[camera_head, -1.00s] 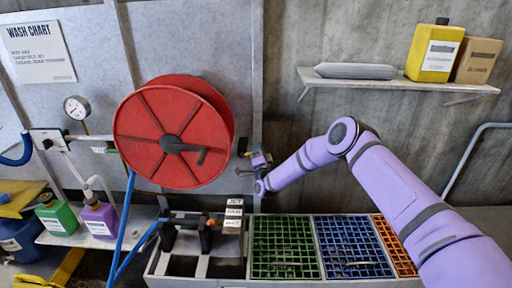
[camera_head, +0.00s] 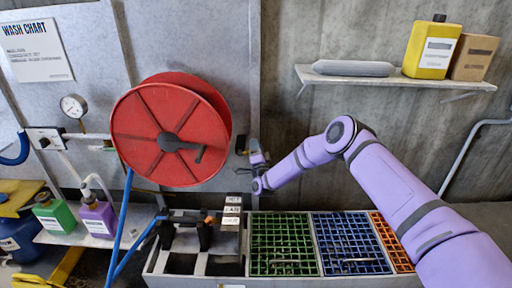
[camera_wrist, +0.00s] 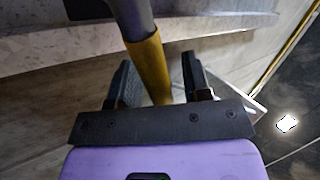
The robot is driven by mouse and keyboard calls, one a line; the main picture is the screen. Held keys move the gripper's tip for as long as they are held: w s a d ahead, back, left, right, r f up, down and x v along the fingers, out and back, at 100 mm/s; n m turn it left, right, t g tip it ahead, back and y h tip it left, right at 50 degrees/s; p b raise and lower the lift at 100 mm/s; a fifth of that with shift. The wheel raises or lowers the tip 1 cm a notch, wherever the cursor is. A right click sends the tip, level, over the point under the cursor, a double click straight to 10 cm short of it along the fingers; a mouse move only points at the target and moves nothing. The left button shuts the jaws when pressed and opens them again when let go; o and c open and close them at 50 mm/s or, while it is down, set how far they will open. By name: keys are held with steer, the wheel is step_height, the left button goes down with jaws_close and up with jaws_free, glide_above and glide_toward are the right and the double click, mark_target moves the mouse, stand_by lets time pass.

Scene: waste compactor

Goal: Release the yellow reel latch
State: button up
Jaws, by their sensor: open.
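The red hose reel (camera_head: 172,134) hangs on the grey wall panel, with a dark crank at its middle. In the wrist view the reel latch shows as a bar with a yellow part (camera_wrist: 151,70) and a dark grey upper part. My gripper (camera_head: 257,158) is just right of the reel, beside a small dark fitting (camera_head: 241,146) at the panel edge. In the wrist view my gripper (camera_wrist: 158,82) is open, with one finger on each side of the yellow part. The latch is hardly visible in the head view.
Below stands a bench with green (camera_head: 284,243), blue (camera_head: 351,243) and orange grids. A shelf (camera_head: 395,78) at upper right holds a yellow jug (camera_head: 432,50), a brown box (camera_head: 474,58) and a grey roll (camera_head: 353,68). A blue hose (camera_head: 124,220) hangs below the reel.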

steer(key=v, duration=1)
steer(key=shift+s+f, duration=0.2)
steer(key=shift+s, duration=0.1)
steer(key=shift+d, duration=0.1)
